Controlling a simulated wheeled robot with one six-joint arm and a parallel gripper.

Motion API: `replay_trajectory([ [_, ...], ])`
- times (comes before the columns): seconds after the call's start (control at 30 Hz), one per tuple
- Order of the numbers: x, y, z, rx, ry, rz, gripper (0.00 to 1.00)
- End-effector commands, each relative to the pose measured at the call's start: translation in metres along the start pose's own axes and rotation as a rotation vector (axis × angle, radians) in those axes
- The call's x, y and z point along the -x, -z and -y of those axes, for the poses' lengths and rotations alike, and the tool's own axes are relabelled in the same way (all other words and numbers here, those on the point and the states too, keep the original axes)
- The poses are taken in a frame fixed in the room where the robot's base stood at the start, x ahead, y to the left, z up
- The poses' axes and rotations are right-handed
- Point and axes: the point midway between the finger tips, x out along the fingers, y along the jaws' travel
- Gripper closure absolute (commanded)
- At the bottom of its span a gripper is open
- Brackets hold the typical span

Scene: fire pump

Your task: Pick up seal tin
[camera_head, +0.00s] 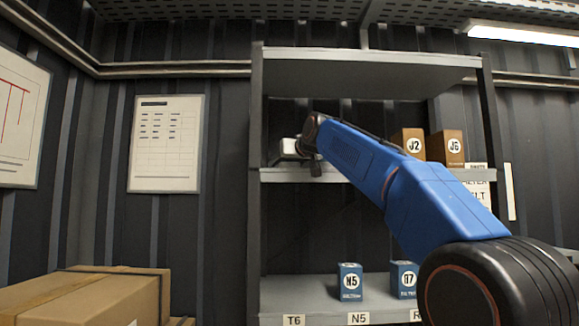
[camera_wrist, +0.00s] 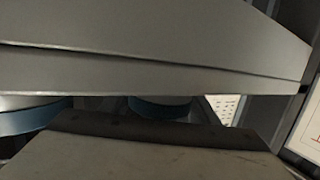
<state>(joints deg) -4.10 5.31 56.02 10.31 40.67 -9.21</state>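No thing that I can clearly name as the seal tin shows. My gripper (camera_head: 291,149) is at the left end of the middle shelf (camera_head: 362,175), just above the board. A small pale shape shows at its tip, too small to tell whether it is a gripper part or a tin. In the wrist view, two rounded blue things, perhaps tins, show partly: one on the left (camera_wrist: 28,120) and one at the middle (camera_wrist: 160,107). They lie between a grey board (camera_wrist: 150,72) and a large grey-brown block with a dark edge. Whether my fingers are open or shut is hidden.
Boxes J2 (camera_head: 408,143) and J6 (camera_head: 447,147) stand on the middle shelf to the right. Blue boxes N5 (camera_head: 350,282) and R7 (camera_head: 403,278) stand on the lower shelf. The upper shelf (camera_head: 365,75) is above my arm. Cardboard boxes (camera_head: 85,295) are at lower left.

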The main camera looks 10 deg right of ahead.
Motion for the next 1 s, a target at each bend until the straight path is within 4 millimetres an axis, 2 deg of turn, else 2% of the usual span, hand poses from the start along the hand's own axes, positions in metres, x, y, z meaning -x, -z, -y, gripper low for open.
replay_trajectory([
  [0.33,0.001,0.003,0.000,0.000,0.000,-0.001,0.71],
  [0.9,0.007,0.035,0.000,0.001,-0.001,-0.002,0.71],
  [1.0,0.015,0.034,0.000,0.001,-0.001,-0.001,0.71],
])
